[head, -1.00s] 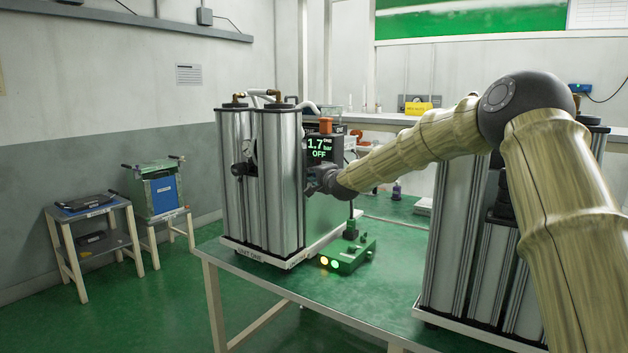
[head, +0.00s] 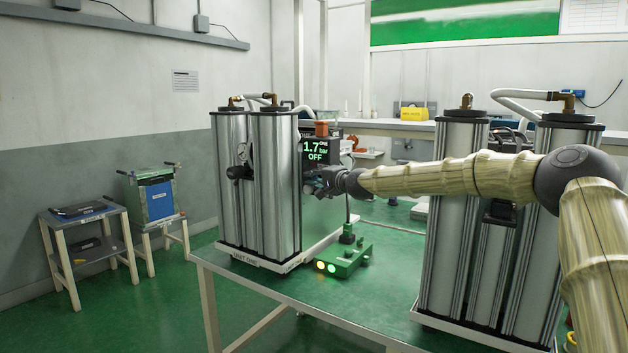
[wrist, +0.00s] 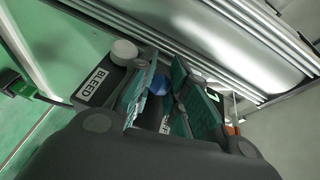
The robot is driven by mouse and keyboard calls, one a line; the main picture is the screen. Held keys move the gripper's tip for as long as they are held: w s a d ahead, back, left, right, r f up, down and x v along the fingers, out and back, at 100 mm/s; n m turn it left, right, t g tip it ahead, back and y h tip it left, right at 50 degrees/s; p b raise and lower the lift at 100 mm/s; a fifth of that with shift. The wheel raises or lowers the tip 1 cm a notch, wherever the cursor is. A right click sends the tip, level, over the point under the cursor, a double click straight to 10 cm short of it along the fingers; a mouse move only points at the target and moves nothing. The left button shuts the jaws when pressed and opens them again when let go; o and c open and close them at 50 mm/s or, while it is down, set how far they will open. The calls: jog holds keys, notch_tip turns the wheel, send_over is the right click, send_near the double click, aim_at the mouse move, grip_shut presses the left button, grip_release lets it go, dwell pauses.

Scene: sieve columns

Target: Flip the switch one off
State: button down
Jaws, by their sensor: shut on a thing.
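Unit one (head: 273,190), a pair of silver columns with a "UNIT ONE" plate, stands on the table at centre left. Its display (head: 315,151) reads "1.7 bar OFF". My gripper (head: 318,186) is at the panel on the unit's right side, below the display. In the wrist view the teal-padded fingers of my gripper (wrist: 166,98) are shut around a blue knob (wrist: 158,84); the fingers hide part of it. A white knob (wrist: 125,49) with a "BLEED" label (wrist: 96,85) is beside the fingers. A label between them is mostly hidden.
A second column unit (head: 453,220) stands to the right, near my arm. A green box (head: 344,258) with lit lamps sits on the green table (head: 300,291) beside unit one. Two stands (head: 80,240) are at the left. The table's front middle is clear.

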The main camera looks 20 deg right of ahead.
jog(key=shift+f, duration=0.2)
jog(key=c, duration=1.6)
grip_release()
jog(key=shift+r, duration=0.1)
jog(key=shift+s, duration=0.1)
jog(key=shift+v, duration=5.95)
jog(key=shift+d, duration=0.1)
